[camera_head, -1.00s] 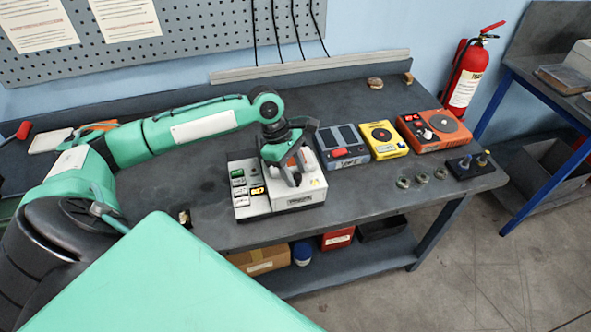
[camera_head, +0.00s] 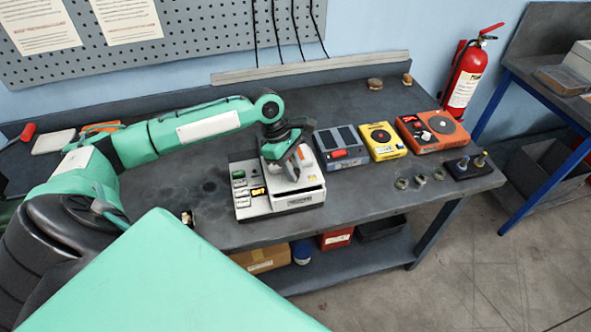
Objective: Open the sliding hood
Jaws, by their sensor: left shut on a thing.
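A white bench instrument (camera_head: 243,211) with coloured buttons on its left side stands at the middle of the bench. Its white hood (camera_head: 312,180) covers the right part. My left gripper (camera_head: 292,168) points down over the hood and is shut on the hood's handle, which the fingers mostly hide. A dark gap line shows along the front between the hood and the instrument's lower body. My right gripper is out of view.
Right of the instrument stand a grey-blue device (camera_head: 341,148), a yellow device (camera_head: 383,141) and an orange device (camera_head: 432,131). Several small rings (camera_head: 421,179) and a dark block with posts (camera_head: 470,166) lie near the right front. The bench left of the instrument is mostly clear.

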